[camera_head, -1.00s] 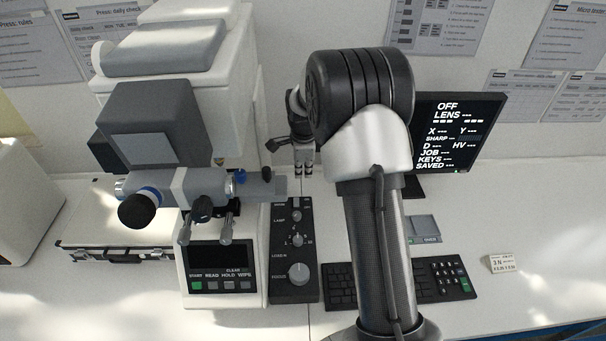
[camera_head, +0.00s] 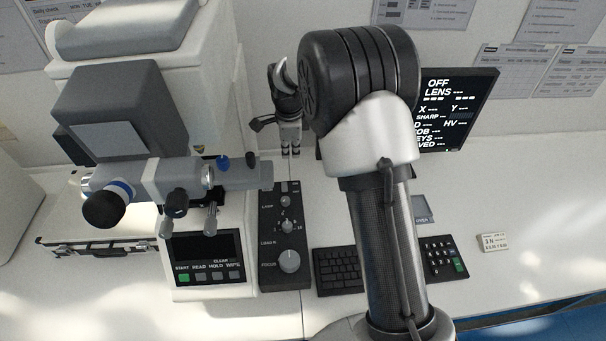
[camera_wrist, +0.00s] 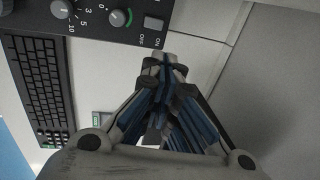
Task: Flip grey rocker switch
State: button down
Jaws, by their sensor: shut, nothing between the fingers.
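The grey rocker switch (camera_wrist: 153,23) sits at the end of the dark control panel (camera_wrist: 95,22), beside its ON and OFF lettering. In the head view the switch (camera_head: 284,187) is small at the panel's far end; which way it is tipped I cannot tell. My gripper (camera_wrist: 165,60) is shut and empty. In the wrist view its fingertips lie just below the switch, apart from it in the picture. In the head view my gripper (camera_head: 290,150) hangs just behind the panel's far end, partly beside my arm.
The panel also carries round knobs (camera_head: 289,261). A hardness tester (camera_head: 130,110) with a side eyepiece stands left of it. A keyboard (camera_head: 337,268), a keypad (camera_head: 443,257) and a monitor (camera_head: 457,110) are to the right, partly behind my arm. Bare table lies behind the panel.

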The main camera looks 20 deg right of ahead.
jog(key=shift+a, duration=0.1)
jog(key=b, duration=0.4)
send_over(291, 183)
jog(key=s, duration=0.1)
notch_tip(291, 183, down, 13)
jog(key=shift+a+f, duration=0.1)
jog(key=shift+f, duration=0.35)
